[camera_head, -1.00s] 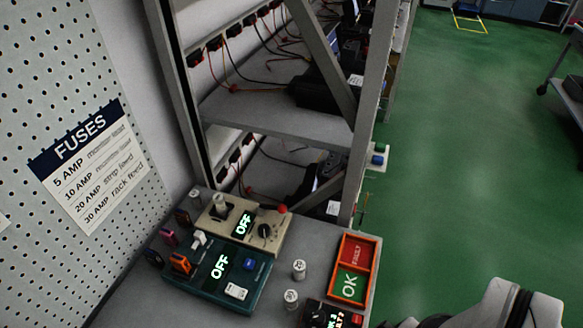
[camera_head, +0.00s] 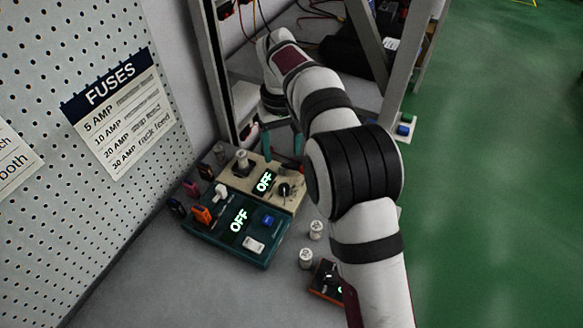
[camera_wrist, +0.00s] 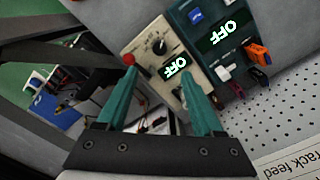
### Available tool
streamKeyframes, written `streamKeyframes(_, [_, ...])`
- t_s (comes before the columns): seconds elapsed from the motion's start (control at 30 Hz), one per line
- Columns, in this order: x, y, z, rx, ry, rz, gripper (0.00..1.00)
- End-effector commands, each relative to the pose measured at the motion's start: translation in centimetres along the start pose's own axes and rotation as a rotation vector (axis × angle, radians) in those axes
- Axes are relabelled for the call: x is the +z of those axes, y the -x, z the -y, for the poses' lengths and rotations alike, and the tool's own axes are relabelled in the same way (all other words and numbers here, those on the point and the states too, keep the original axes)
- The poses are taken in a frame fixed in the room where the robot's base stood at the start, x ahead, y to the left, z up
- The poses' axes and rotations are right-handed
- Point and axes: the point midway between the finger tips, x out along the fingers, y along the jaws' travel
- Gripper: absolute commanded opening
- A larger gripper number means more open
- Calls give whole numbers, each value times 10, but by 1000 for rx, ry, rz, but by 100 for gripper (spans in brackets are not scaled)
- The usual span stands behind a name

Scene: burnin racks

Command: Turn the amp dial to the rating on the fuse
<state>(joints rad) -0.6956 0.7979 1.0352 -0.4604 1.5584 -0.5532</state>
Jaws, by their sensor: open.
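A beige box (camera_head: 238,181) on the bench carries a lit OFF display (camera_head: 264,182) and a black dial (camera_head: 284,190). The dial also shows in the wrist view (camera_wrist: 160,46), by a red knob (camera_wrist: 129,59). A pale capped cylinder (camera_head: 241,161), perhaps a fuse, stands upright on the box. Similar cylinders (camera_head: 316,230) (camera_head: 305,259) stand on the bench; I cannot read any rating. My gripper (camera_head: 282,140) is open and empty, its teal fingers behind the box's far edge in the head view. In the wrist view the dial lies between and beyond the fingertips (camera_wrist: 158,72).
A teal box (camera_head: 225,238) with an OFF display, blue button and white rocker stands in front. Coloured plugs (camera_head: 202,214) line its left. A small orange unit (camera_head: 322,281) sits lower right. A FUSES sheet (camera_head: 118,112) hangs on the pegboard. A metal rack with cables stands behind.

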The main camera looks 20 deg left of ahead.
Motion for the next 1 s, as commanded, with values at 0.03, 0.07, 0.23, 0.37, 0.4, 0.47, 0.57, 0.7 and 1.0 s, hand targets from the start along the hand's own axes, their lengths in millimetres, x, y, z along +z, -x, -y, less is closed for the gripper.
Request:
streamKeyframes(0.03, [1, -14, 0, -1, 0, 6, 69])
streamKeyframes(0.07, [1, -24, 0, -1, -1, 6, 69])
streamKeyframes(0.23, [2, -73, -1, 0, -3, 5, 69])
streamKeyframes(0.37, [1, -103, -1, 0, -5, 3, 69])
streamKeyframes(0.4, [1, -110, -1, -1, -5, 2, 69])
streamKeyframes(0.47, [1, -119, -1, 0, -5, 1, 69])
streamKeyframes(0.57, [1, -128, -1, 1, -5, -1, 69])
streamKeyframes(0.7, [1, -133, -1, 0, -6, -1, 69])
streamKeyframes(1.0, [1, -133, -1, 0, -6, -1, 53])
